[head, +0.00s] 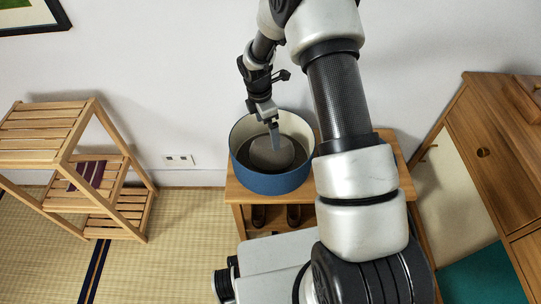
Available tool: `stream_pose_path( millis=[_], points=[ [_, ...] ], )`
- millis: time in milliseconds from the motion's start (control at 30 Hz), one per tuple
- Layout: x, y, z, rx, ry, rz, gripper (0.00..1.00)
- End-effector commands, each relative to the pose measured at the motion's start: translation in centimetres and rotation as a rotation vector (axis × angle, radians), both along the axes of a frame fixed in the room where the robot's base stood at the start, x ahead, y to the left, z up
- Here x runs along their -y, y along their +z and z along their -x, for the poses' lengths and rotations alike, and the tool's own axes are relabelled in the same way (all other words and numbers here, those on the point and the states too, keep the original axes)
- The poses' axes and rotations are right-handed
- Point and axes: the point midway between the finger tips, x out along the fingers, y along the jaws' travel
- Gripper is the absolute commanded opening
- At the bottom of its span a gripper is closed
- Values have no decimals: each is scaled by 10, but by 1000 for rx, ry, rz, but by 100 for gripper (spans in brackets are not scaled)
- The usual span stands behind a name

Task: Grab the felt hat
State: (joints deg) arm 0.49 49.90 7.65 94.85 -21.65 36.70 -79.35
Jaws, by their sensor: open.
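A grey, rounded thing (268,156), which looks like the felt hat, lies inside a round blue bin (270,184) with a cream inner wall. The bin stands on a small wooden stand (236,190). My gripper (274,138) points down over the bin, its finger at or just inside the rim and above the grey thing. It is open with nothing seen between its fingers. I cannot tell whether a finger touches the grey thing. Part of the bin's right side is close to my arm, and the lower part of the grey thing is hidden in the bin.
A slatted wooden shelf (48,115) with a dark red item (88,175) stands at the left. A wooden cabinet (500,125) stands at the right. The white wall (170,70) is close behind the bin. Tatami floor (180,235) is clear between shelf and stand.

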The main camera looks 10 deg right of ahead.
Motion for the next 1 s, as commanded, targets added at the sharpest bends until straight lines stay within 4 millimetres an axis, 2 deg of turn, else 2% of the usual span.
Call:
stream_pose_path(
  millis=[33,200,533,800,1000],
  points=[
    [1,-16,1,-3,1,1,100],
    [5,-45,-1,0,0,0,100],
    [8,-66,-2,0,-1,0,100],
    [15,-104,-5,-1,-1,0,100],
    [16,-108,-6,2,-1,0,100]
  ],
)
